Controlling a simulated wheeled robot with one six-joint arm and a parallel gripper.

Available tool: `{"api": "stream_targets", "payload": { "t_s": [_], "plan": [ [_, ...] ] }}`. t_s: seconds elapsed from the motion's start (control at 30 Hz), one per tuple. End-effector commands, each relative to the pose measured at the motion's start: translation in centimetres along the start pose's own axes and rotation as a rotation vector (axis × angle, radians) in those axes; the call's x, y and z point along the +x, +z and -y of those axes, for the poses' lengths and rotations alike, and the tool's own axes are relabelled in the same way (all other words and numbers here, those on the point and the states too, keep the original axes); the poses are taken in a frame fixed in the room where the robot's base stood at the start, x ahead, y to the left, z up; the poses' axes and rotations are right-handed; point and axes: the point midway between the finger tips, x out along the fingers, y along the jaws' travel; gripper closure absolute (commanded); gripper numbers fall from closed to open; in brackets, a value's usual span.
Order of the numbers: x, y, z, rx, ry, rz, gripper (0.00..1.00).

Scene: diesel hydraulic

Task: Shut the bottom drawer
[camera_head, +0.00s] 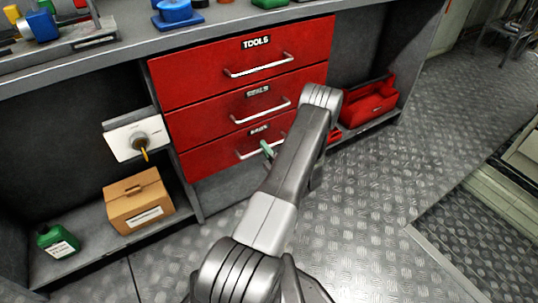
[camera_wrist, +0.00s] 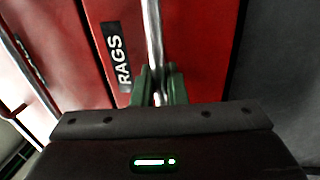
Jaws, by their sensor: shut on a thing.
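The bottom drawer (camera_head: 212,157) is the lowest of three red drawers under the bench. Its front bears a RAGS label and looks about level with the fronts above, as far as I can tell. Its metal bar handle (camera_head: 247,155) is partly hidden by my arm. My gripper (camera_head: 267,149) is at this handle, with one green finger showing. In the wrist view, the green fingers of my gripper (camera_wrist: 158,88) are shut on the handle (camera_wrist: 153,40), one on each side of the bar. The RAGS drawer front (camera_wrist: 200,50) lies right behind it.
The TOOLS drawer (camera_head: 190,80) and SEALS drawer (camera_head: 195,118) above look shut. A cardboard box (camera_head: 138,202) and green canister (camera_head: 57,241) stand on the shelf at left, below a valve panel (camera_head: 122,139). A red toolbox (camera_head: 368,104) is at right. The metal floor (camera_head: 375,190) at right is clear.

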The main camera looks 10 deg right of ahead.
Motion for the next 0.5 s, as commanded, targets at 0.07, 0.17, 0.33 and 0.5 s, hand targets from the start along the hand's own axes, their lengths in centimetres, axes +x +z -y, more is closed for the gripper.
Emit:
{"api": "stream_targets", "payload": {
  "t_s": [0.07,0.17,0.33,0.5],
  "plan": [
    [0.31,0.11,-0.02,-0.003,0.0,0.002,1.0],
    [0.34,0.14,-0.03,-0.004,0.0,0.003,1.0],
    [0.34,0.13,-0.04,-0.004,0.0,0.002,0.71],
    [0.26,0.11,-0.04,-0.003,0.0,0.002,0.71]
  ]
}}
